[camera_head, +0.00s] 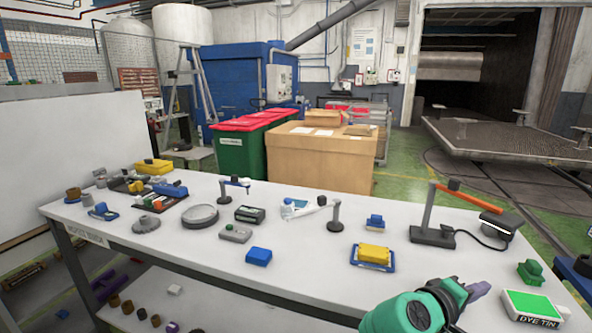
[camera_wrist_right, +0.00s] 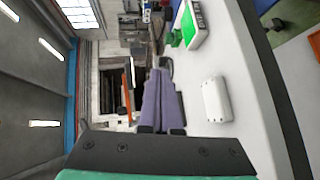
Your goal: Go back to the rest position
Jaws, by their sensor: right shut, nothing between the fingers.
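My right gripper (camera_head: 478,290) has a green body and purple fingers. It is over the front right part of the white table (camera_head: 310,285), pointing right, between the blue tray with a yellow block (camera_head: 373,256) and the green-topped dye tin (camera_head: 533,306). In the right wrist view its two purple fingers (camera_wrist_right: 158,98) lie together, shut, with nothing held. The dye tin shows there too (camera_wrist_right: 192,24), beyond the fingertips and to the right. My left gripper is not in view.
A lamp-like stand with an orange arm (camera_head: 433,236) and a black box (camera_head: 500,226) stand behind my right gripper. A green block (camera_head: 530,271) sits near the dye tin. A white object (camera_wrist_right: 216,100) lies right of the fingers. Several small parts fill the table's left half.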

